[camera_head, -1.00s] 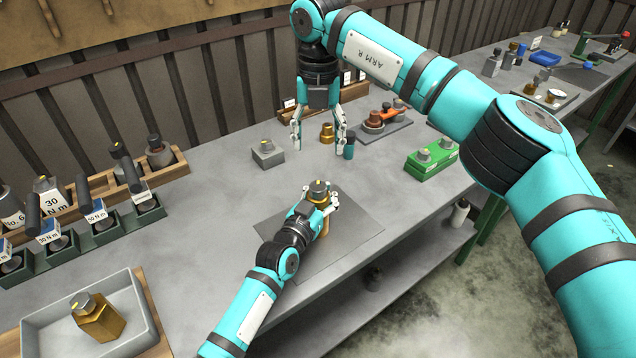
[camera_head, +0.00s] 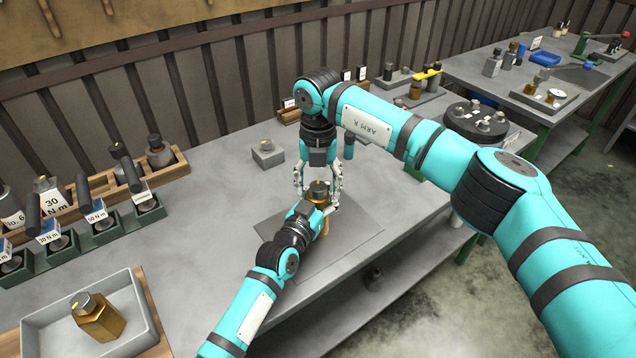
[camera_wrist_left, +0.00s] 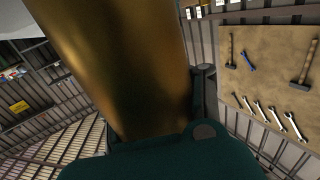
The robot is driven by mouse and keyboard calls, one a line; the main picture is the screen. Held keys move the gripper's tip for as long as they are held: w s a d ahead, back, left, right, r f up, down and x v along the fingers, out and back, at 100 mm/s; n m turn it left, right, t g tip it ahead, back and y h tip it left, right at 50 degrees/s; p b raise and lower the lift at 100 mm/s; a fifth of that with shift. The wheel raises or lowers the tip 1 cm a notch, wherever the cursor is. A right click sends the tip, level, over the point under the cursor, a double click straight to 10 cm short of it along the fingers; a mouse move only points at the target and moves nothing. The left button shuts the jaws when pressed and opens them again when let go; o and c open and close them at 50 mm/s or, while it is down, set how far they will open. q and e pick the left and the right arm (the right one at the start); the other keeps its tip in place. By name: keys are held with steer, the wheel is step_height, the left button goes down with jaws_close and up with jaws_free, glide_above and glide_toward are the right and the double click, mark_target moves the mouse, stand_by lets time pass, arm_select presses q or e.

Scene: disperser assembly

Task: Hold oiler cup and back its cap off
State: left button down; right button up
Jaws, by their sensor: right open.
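The brass oiler cup (camera_head: 322,227) stands upright over the grey mat (camera_head: 350,240), its dark-topped cap (camera_head: 319,187) facing up. My left gripper (camera_head: 325,212) is shut around the cup's body from the front left. In the left wrist view the brass body (camera_wrist_left: 120,70) fills the space close before the camera. My right gripper (camera_head: 318,197) points straight down above the cup. Its fingers are open, one on each side of the cap; whether they touch it I cannot tell. The lower part of the cup is partly hidden by my left gripper.
Another brass piece (camera_head: 97,318) lies in a grey tray (camera_head: 140,300) at the front left. A grey block (camera_head: 267,155) stands behind the mat. Wooden and green racks line the left. A dark round stand (camera_head: 475,122) is at the right, behind my right arm.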

steer(key=c, duration=1.2)
steer(key=shift+o, duration=0.2)
steer(key=shift+n, duration=0.4)
steer(key=n, duration=0.4)
steer(key=shift+n, duration=0.3)
steer(key=n, duration=0.5)
steer(key=shift+n, duration=0.3)
steer(key=n, duration=1)
steer(key=shift+n, duration=0.4)
steer(key=shift+w+d, duration=0.1)
